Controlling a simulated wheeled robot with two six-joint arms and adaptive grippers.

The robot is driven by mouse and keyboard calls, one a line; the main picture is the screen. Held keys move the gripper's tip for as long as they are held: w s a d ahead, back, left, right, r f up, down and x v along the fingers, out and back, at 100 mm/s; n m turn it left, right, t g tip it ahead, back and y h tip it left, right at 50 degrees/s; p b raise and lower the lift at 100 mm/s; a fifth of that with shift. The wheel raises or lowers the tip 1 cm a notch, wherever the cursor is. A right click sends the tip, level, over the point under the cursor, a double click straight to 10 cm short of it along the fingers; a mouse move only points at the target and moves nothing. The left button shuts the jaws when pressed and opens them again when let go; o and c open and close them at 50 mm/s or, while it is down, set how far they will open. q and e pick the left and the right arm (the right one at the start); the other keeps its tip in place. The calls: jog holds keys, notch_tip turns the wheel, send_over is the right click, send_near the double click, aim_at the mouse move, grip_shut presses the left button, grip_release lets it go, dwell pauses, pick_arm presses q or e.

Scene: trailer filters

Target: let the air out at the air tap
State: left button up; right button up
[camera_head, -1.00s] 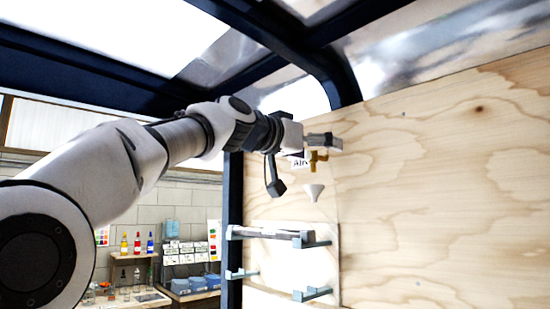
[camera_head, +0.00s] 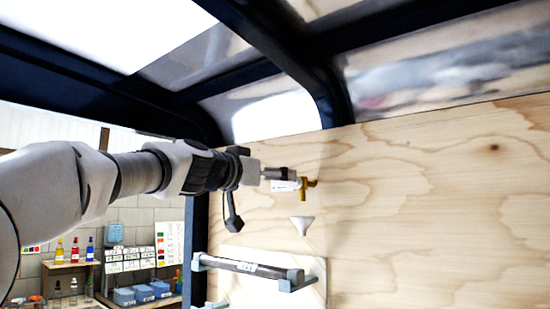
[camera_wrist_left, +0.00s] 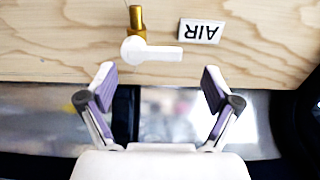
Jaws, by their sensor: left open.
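The brass air tap (camera_head: 308,188) sticks out of the plywood wall. In the left wrist view its brass body (camera_wrist_left: 136,18) carries a white lever (camera_wrist_left: 152,51) lying sideways. A white AIR label (camera_wrist_left: 200,31) is beside it, upside down in that view. My left gripper (camera_wrist_left: 158,76) is open and empty, its two purple-padded fingers spread just short of the lever, apart from it. In the head view my left gripper (camera_head: 278,174) is beside the tap, on its left, and partly hides the lever and label. My right gripper is not in view.
A white funnel (camera_head: 302,224) is on the wall below the tap. Lower down, a dark tube (camera_head: 246,266) rests on brackets. Dark frame beams (camera_head: 290,60) pass overhead. A bench with bottles and blue bins (camera_head: 142,293) stands at the back left.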

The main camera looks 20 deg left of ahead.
pick_arm(q)
jog(key=shift+w+d+f, duration=0.1)
jog(key=shift+w+d, duration=0.75)
jog(key=shift+d, duration=0.05)
jog(key=shift+s+a, duration=0.1)
jog(key=shift+c, duration=1.4)
jog(key=shift+s+a, duration=0.1)
jog(key=shift+a, duration=0.1)
jog(key=c, duration=0.9)
jog(key=shift+o, duration=0.2)
